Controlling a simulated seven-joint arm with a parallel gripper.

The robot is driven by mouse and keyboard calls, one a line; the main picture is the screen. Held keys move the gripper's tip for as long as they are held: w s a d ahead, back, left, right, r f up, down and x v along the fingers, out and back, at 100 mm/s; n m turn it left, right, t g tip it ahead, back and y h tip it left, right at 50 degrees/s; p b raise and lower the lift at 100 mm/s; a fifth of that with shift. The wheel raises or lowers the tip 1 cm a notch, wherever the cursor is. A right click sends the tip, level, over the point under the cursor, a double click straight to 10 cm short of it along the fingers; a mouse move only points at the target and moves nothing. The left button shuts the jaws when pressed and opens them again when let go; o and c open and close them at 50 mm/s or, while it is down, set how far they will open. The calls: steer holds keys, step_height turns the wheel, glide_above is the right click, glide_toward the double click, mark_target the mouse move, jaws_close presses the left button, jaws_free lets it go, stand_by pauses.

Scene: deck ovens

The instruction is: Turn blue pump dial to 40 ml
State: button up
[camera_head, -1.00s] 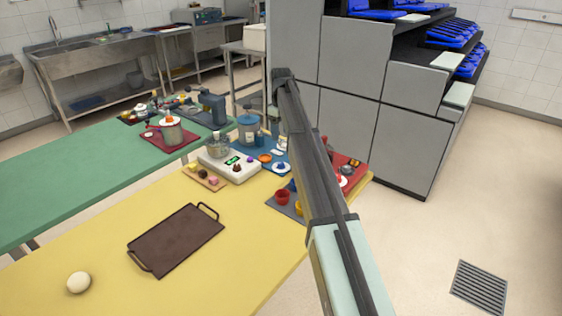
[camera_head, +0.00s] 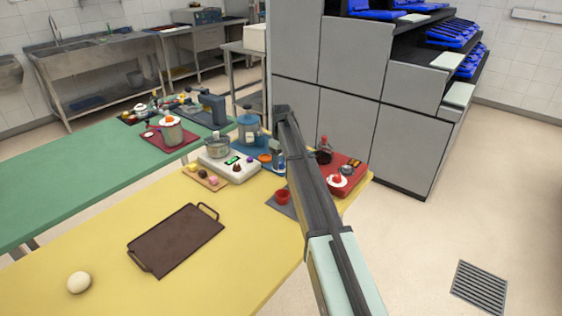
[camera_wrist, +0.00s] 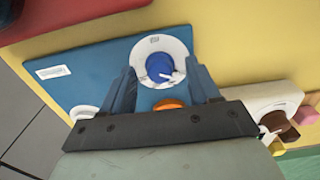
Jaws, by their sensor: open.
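The blue dial (camera_wrist: 160,67) shows in the wrist view, a round blue knob with a white pointer toward the lower right. It sits on a white round dial plate (camera_wrist: 153,45) with small markings that I cannot read. The plate is on a blue board (camera_wrist: 100,62). My gripper (camera_wrist: 160,69) is open, with one finger on each side of the dial and nothing held. I cannot tell whether a finger touches it. In the head view my arm hides the gripper and most of the dial.
An orange round thing (camera_wrist: 170,103) lies just below the dial in the wrist view. A white box with knobs (camera_wrist: 270,105) is at the right. A red board (camera_head: 345,172) stands right of my arm in the head view. A brown tray (camera_head: 177,240) lies on the yellow table (camera_head: 95,235).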

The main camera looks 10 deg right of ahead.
steer(key=shift+f, duration=0.2)
steer(key=shift+c, duration=0.4)
steer(key=c, duration=0.9)
steer(key=shift+c, duration=0.2)
